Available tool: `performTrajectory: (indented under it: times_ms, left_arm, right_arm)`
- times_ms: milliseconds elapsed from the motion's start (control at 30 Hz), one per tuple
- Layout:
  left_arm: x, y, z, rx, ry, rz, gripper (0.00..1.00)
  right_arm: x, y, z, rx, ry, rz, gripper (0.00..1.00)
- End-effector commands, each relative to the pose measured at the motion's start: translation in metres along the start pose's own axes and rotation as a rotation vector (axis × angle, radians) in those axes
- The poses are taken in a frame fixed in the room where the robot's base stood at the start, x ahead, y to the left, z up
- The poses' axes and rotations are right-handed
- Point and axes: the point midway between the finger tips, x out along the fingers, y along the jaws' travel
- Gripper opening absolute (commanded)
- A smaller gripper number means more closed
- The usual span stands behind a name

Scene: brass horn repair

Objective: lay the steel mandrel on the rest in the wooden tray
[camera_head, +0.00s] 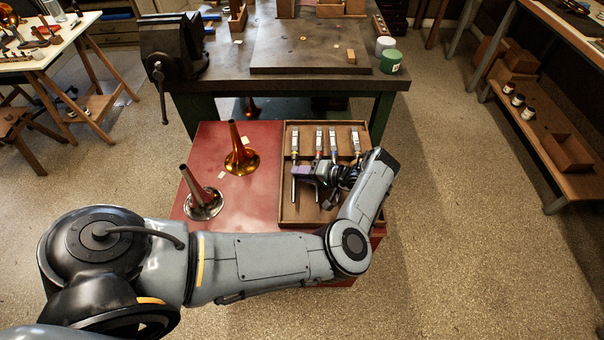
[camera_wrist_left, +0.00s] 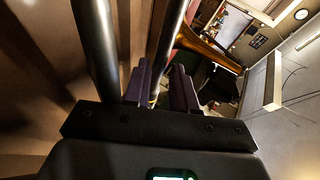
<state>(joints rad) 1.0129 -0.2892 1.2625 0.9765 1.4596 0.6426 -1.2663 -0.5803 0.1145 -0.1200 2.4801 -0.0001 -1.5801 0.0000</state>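The wooden tray (camera_head: 282,208) lies on the red surface and holds several steel mandrels side by side with pale tags at their upper ends. The leftmost steel mandrel (camera_head: 294,191) lies along the tray's left side. My left gripper (camera_head: 303,171) is over the tray, with its purple fingers at this mandrel's middle. In the left wrist view a steel rod (camera_wrist_left: 171,38) runs between the fingers (camera_wrist_left: 163,88) and fills the gap; they look shut on it. Another rod (camera_wrist_left: 96,45) passes beside them. My forearm hides the tray's lower right, and I cannot make out the rest. My right gripper is not in view.
A brass bell (camera_head: 241,160) and a silvery bell (camera_head: 203,205) stand upright on the red surface (camera_head: 208,140), left of the tray. Behind is a dark workbench (camera_head: 275,60) with a vise (camera_head: 172,48) and a green jar (camera_head: 391,62). The floor at right is clear.

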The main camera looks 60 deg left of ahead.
Motion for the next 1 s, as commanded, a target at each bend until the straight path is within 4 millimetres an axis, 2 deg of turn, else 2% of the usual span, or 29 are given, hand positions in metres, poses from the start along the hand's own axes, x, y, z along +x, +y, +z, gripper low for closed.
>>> performTrajectory:
  times_ms: [33,100,467,633,1000]
  left_arm:
    - [0.0,0.0,0.0,0.0,0.0,0.0,0.34]
    - [0.0,0.0,0.0,0.001,-0.001,0.001,0.44]
    - [-0.004,0.003,0.002,0.005,-0.003,0.006,0.44]
    - [-0.024,0.003,0.001,0.003,-0.002,0.008,0.44]
    - [-0.083,0.002,0.0,0.001,-0.001,0.007,0.44]
  right_arm:
    - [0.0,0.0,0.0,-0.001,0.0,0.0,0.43]
    - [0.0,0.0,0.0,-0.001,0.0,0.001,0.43]
    - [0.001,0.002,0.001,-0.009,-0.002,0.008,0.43]
    - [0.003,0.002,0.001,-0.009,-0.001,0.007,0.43]
    - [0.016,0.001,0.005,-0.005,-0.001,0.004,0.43]
